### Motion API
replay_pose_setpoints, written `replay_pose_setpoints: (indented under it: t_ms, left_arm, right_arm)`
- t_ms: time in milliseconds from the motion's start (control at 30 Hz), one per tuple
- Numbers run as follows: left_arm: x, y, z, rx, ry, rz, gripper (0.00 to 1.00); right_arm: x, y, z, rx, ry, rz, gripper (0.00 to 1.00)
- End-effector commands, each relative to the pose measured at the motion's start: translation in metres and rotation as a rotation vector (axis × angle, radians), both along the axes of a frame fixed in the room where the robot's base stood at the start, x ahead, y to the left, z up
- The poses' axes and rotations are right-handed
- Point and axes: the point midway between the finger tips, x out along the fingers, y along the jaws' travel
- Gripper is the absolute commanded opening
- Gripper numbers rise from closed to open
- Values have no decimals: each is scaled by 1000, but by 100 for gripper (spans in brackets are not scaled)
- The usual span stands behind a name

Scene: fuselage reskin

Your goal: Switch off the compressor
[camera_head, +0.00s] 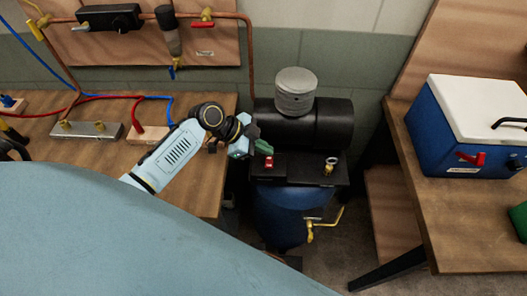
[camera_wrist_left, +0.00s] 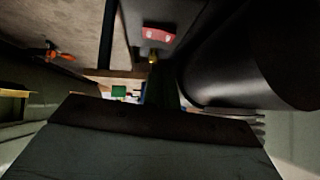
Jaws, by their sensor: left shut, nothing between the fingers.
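The compressor stands on the floor between the two benches, with a blue tank (camera_head: 278,212), a black motor housing (camera_head: 320,125) and a silver ribbed cylinder (camera_head: 296,92) on top. A small red switch (camera_head: 268,162) sits on its black top plate (camera_head: 300,173). In the left wrist view the red switch (camera_wrist_left: 158,35) shows pale marks on a grey panel; I cannot tell its position. My left gripper (camera_head: 263,148) is shut and empty, its greenish fingertips just above the switch in the head view. I cannot tell whether they touch it. My right gripper is not in view.
A brass fitting (camera_head: 330,166) stands on the plate's right side, and a yellow valve handle (camera_head: 326,223) sticks out from the tank. The left bench (camera_head: 205,195) holds hoses and fittings. A blue cooler (camera_head: 450,135) with a white lid stands on the right bench (camera_head: 440,220).

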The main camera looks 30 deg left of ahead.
Motion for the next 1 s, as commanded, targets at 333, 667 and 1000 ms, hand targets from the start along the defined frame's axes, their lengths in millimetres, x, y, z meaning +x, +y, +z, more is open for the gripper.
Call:
replay_pose_setpoints:
  t_ms: [333, 667, 1000]
  left_arm:
    - [2, 4, -30, 3, 1, 4, 0]
    - [3, 5, -31, 3, 3, 3, 0]
    - [4, 5, -38, -23, 56, 2, 0]
  right_arm:
    - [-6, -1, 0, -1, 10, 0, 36]
    - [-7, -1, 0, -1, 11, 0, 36]
    - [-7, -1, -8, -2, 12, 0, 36]
